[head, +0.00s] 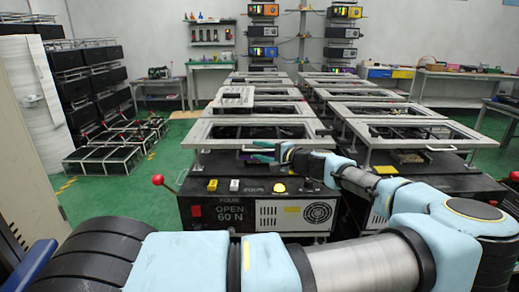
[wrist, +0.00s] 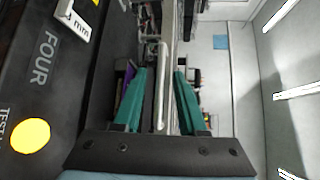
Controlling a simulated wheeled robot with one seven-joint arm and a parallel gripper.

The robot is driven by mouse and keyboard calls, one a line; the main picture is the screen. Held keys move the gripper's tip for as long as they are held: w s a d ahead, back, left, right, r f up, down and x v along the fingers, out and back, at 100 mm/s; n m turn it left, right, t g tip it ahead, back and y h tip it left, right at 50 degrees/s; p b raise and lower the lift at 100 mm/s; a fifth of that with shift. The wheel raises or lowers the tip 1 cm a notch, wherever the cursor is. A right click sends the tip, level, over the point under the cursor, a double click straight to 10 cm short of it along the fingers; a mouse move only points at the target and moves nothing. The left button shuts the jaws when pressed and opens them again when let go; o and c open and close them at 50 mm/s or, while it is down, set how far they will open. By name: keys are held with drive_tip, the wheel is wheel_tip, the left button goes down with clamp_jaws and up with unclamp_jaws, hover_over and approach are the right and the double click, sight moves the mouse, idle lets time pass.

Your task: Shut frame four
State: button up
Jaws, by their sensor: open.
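Fixture four (head: 255,216) is a black box at the front centre, labelled FOUR above the words OPEN 60 N. Its light grey rectangular frame (head: 205,143) lies roughly level above the box top, with a dark gap under it. My gripper (head: 257,152) is at the frame's front edge, its green fingers open. In the wrist view the open fingers (wrist: 160,75) stand either side of a pale bar handle (wrist: 162,95), with space visible on both sides. The handle is mostly hidden behind my gripper in the head view. The word FOUR also shows on the box in the wrist view (wrist: 45,58).
A red-knobbed lever (head: 158,180) sticks out at the box's left. A lit yellow button (head: 279,188) is on its front. A similar framed fixture (head: 395,125) stands close on the right, and more are behind. Green floor (head: 130,190) is clear on the left.

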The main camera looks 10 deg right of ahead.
drive_tip(key=shift+w+a, duration=0.1)
clamp_jaws()
idle(0.3)
idle(1.1)
